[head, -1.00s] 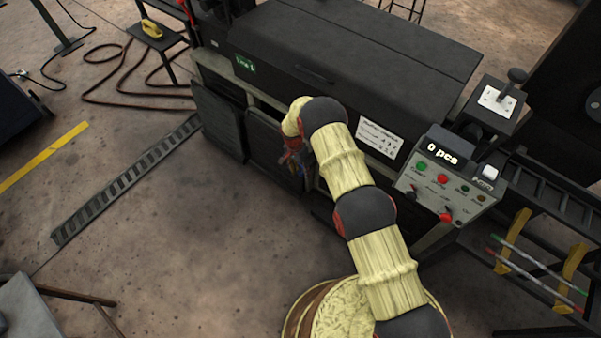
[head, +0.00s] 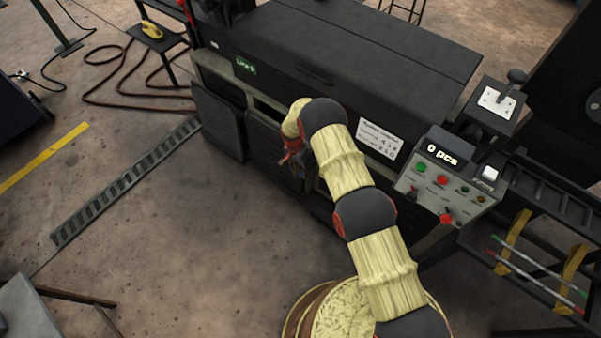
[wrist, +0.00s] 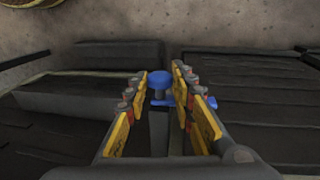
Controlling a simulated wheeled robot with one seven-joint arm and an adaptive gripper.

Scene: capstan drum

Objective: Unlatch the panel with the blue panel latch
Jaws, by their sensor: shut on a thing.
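The blue panel latch (wrist: 160,80) is in the middle of the wrist view, with a round blue knob and a blue piece below it. My gripper (wrist: 160,85) has its yellow-padded fingers on either side of it and is shut on it. The exact contact is partly hidden by the fingers. In the head view my gripper (head: 292,165) is low at the front of the black machine, mostly behind my wrist, and the latch cannot be made out there. Dark panels show left of it, one at the far left (head: 218,122) and one nearer (head: 268,145).
The machine's control box (head: 447,185) with buttons and a "0 pcs" display stands to the right of my arm. A slotted floor strip (head: 125,180) runs to the left. The floor (head: 200,230) in front of the panels is clear.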

